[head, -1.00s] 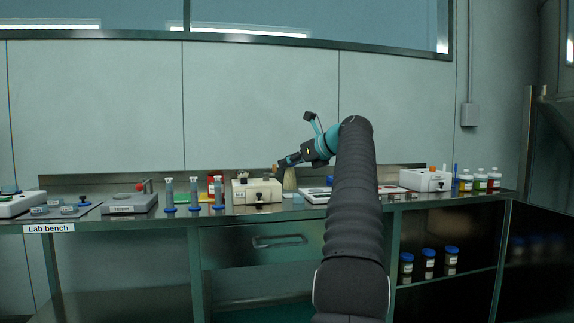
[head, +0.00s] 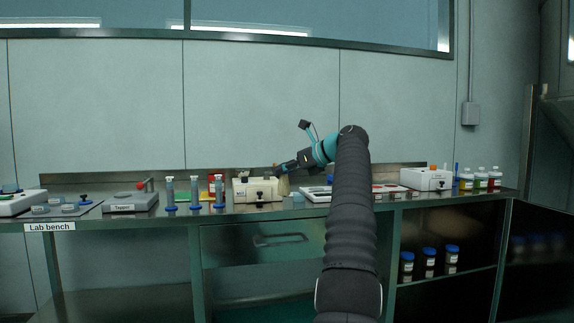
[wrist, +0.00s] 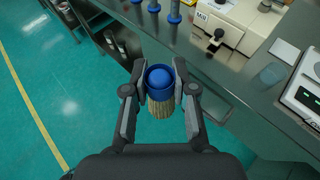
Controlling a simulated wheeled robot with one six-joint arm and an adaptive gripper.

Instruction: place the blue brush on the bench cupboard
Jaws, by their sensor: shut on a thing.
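The blue brush (wrist: 159,79) is between the fingers of my gripper (wrist: 160,70) in the wrist view. Its round blue end faces up toward the camera and its tan bristles show just below. My gripper is shut on it, over the floor in front of the bench edge. In the head view my gripper (head: 279,171) is near the cream box in the middle of the bench; the brush is hard to make out there. The bench cupboard (head: 478,272) is the open, dark compartment under the right part of the bench, with blue-lidded jars on its shelf.
The bench top holds a cream box (head: 257,190), blue-based tubes (head: 194,191), a grey balance (head: 130,202) and a white box (head: 426,179) at right. A closed drawer (head: 262,243) sits under the middle. The shelf's right part looks clear beside the jars (head: 429,260).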

